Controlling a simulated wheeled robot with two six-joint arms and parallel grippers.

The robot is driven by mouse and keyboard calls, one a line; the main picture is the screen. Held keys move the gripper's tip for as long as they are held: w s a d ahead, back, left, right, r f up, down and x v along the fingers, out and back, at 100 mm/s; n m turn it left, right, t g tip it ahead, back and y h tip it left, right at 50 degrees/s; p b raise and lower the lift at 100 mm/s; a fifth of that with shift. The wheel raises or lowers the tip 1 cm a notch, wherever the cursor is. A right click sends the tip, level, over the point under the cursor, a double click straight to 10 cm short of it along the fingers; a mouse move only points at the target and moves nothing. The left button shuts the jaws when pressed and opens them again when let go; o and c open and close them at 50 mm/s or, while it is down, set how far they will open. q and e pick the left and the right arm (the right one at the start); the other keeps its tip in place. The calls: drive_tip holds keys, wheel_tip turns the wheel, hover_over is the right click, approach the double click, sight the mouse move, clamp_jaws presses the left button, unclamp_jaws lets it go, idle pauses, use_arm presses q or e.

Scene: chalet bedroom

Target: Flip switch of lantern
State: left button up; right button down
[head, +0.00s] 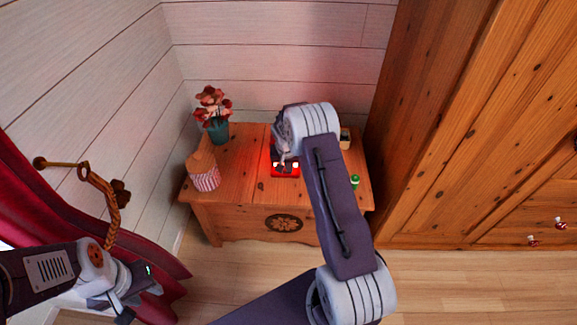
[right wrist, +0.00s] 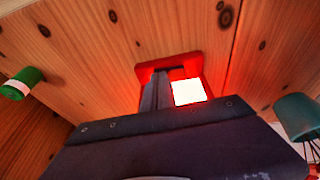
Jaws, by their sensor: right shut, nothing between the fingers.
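The red lantern (head: 284,174) stands on the wooden chest, its lit panels bright white and a red glow around it. In the right wrist view the lantern (right wrist: 187,92) shows a glowing white panel and red edges; its switch cannot be made out. My right gripper (head: 284,160) is over the lantern and hides part of it. Its fingers (right wrist: 160,88) are shut with nothing between them, in front of the lantern; contact cannot be told. My left gripper (head: 122,298) is low at the left, away from the chest, and its fingers are unclear.
The chest (head: 235,160) also holds a potted red flower (head: 217,128), a striped pouch (head: 204,178) and a small green item (head: 355,182). A wardrobe (head: 480,120) stands at the right, a red curtain (head: 40,200) at the left.

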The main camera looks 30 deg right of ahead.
drive_tip(key=shift+f, duration=0.1)
drive_tip(key=shift+w+a+r, duration=0.2)
drive_tip(key=shift+w+a, duration=0.2)
drive_tip(key=shift+a, duration=0.3)
use_arm(q)
drive_tip(key=shift+r, duration=0.1)
